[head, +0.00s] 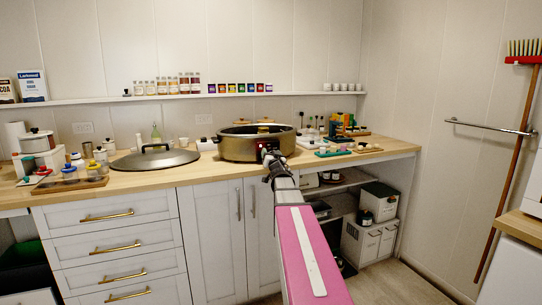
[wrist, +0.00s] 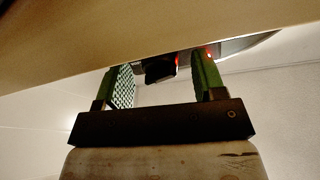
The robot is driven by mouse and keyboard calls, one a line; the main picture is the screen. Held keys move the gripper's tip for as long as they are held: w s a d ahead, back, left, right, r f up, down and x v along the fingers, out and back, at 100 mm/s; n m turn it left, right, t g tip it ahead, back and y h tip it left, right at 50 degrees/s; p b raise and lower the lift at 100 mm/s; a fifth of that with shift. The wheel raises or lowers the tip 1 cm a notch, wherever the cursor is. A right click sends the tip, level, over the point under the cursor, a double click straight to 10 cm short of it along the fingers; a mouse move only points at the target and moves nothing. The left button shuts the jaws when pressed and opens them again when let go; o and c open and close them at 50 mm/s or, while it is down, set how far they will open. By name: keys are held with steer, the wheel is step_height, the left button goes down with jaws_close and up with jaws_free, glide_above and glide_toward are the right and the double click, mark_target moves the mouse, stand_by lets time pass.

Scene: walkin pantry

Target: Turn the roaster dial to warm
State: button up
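The roaster (head: 237,148) is a brown oval pan with a dark rim on the wooden counter. My gripper (head: 268,152) is at its front right in the head view, where the arm hides part of its front. In the wrist view, the fingers of my gripper (wrist: 162,72) are apart, with green pads. A dark knob (wrist: 160,72), apparently the dial, shows beyond and between them. A red light glows on the roaster (wrist: 232,45) beside it. I cannot see contact with the knob or read its setting.
A large dark lid (head: 155,158) lies on the counter (head: 215,170) left of the roaster. Trays with small items (head: 345,148) stand to the right. Small jars line the wall shelf (head: 100,99). The counter edge runs close to my gripper.

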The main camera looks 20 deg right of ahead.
steer(key=v, duration=1)
steer(key=shift+s, duration=0.4)
steer(key=shift+f, duration=0.15)
steer(key=s+a+f+g, duration=0.2)
steer(key=a+f+g, duration=0.1)
steer(key=f, duration=0.4)
steer(key=s+a+f+g, duration=0.2)
steer(key=a+f+g, duration=0.15)
steer(key=f, duration=0.45)
steer(key=s+a+f+g, duration=0.2)
steer(key=f+g, duration=0.2)
steer(key=f, duration=0.3)
steer(key=s+a+f+n+g+y, duration=0.1)
steer(key=s+a+f+n+g, duration=0.1)
steer(key=s+a+f+g, duration=0.3)
steer(key=s+a+f+n+g+y, duration=0.1)
steer(key=s+a+f+n+g, duration=0.1)
steer(key=s+a+f+g, duration=0.3)
steer(key=s+a+f, duration=0.3)
steer(key=s+f, duration=0.1)
steer(key=s, duration=0.3)
steer(key=shift+s+a+y, duration=0.2)
steer(key=shift+a+y, duration=0.1)
